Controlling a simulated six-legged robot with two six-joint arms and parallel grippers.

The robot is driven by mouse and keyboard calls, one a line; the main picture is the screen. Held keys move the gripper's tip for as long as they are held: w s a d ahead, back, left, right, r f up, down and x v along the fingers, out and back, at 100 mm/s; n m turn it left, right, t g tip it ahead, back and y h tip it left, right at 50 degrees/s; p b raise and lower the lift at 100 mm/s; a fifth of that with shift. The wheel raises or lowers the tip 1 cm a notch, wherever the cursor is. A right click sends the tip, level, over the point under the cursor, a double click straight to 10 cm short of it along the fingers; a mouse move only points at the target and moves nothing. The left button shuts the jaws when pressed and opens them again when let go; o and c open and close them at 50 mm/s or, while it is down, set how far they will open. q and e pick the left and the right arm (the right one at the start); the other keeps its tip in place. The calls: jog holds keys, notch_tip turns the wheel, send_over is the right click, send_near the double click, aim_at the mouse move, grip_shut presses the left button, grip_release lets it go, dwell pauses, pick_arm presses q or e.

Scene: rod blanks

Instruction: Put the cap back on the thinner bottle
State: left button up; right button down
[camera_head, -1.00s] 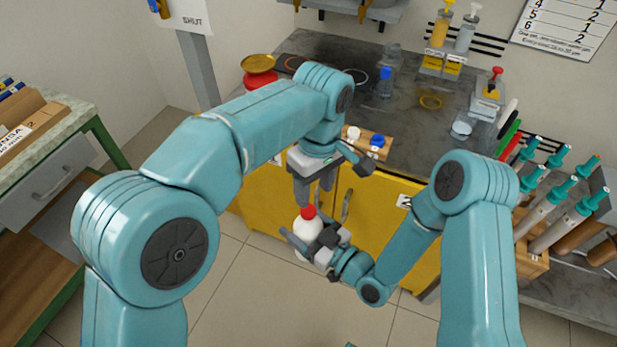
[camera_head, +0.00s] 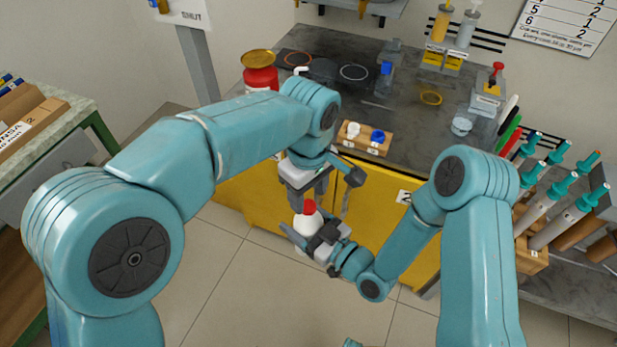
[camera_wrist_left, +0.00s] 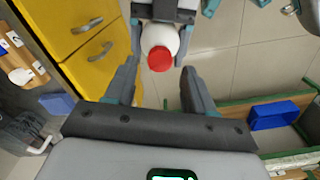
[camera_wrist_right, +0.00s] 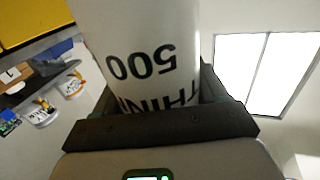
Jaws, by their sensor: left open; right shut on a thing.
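The thinner bottle (camera_head: 306,228) is white, upright and held in front of the yellow cabinet. Its lettering, partly readable as "THIN" and "500", shows in the right wrist view (camera_wrist_right: 145,50). My right gripper (camera_head: 310,238) is shut on the bottle's body. A red cap (camera_head: 309,206) sits on top of the bottle; I cannot tell whether it is tight. My left gripper (camera_head: 308,198) is open and empty, just above the cap. In the left wrist view the cap (camera_wrist_left: 160,58) lies beyond and between the open fingertips (camera_wrist_left: 158,82), with no visible contact.
A wooden rack (camera_head: 366,146) with a white and a blue cap stands at the counter's front edge. A red jar (camera_head: 261,78) and a blue-capped bottle (camera_head: 385,76) stand behind it. Teal-topped tubes (camera_head: 560,200) crowd the right. The floor in front is clear.

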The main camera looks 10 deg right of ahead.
aim_at(308, 227)
pick_arm(q)
jog(key=shift+f, duration=1.45)
jog(key=shift+c, duration=0.3)
